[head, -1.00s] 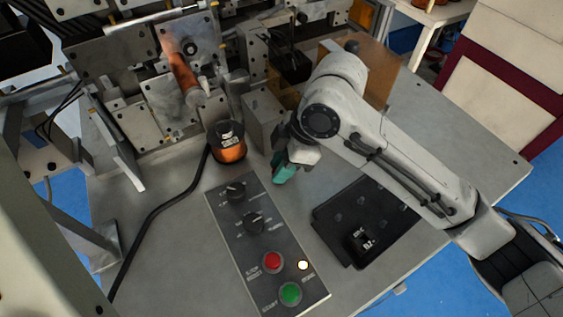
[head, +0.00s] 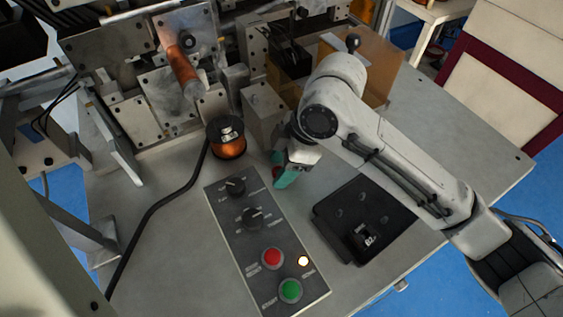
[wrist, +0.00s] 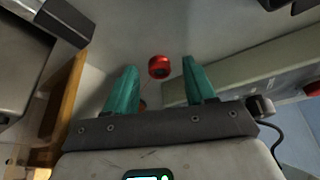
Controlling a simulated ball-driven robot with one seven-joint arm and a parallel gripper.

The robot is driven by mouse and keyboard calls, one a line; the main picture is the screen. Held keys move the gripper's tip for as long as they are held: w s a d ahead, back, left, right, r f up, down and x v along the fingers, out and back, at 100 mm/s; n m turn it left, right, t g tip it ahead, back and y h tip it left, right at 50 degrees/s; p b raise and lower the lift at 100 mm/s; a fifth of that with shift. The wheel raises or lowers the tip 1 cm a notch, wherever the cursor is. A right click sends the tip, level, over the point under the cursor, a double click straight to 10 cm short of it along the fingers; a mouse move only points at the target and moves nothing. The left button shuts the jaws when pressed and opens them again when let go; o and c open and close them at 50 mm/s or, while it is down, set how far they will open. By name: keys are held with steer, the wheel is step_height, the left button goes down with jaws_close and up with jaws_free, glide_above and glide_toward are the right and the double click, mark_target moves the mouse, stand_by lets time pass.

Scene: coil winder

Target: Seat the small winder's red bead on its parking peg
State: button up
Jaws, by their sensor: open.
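In the wrist view the small red bead (wrist: 159,67) is a short red cylinder with a dark end, seen in the gap just beyond my fingertips. My gripper (wrist: 162,78) is open, with teal fingers on either side and apart from the bead. In the head view my gripper (head: 284,178) points down beside the control panel, with a speck of red at its fingers. I cannot make out the parking peg or the small winder for certain.
A control panel (head: 243,240) with knobs and red and green buttons lies left of my gripper. A copper wire spool (head: 228,140) stands behind it. A black tray (head: 366,218) lies to the right. The winding machine (head: 170,95) fills the back left.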

steer(key=shift+r, duration=0.1)
steer(key=v, duration=1)
steer(key=shift+r, duration=0.3)
steer(key=shift+d, duration=0.1)
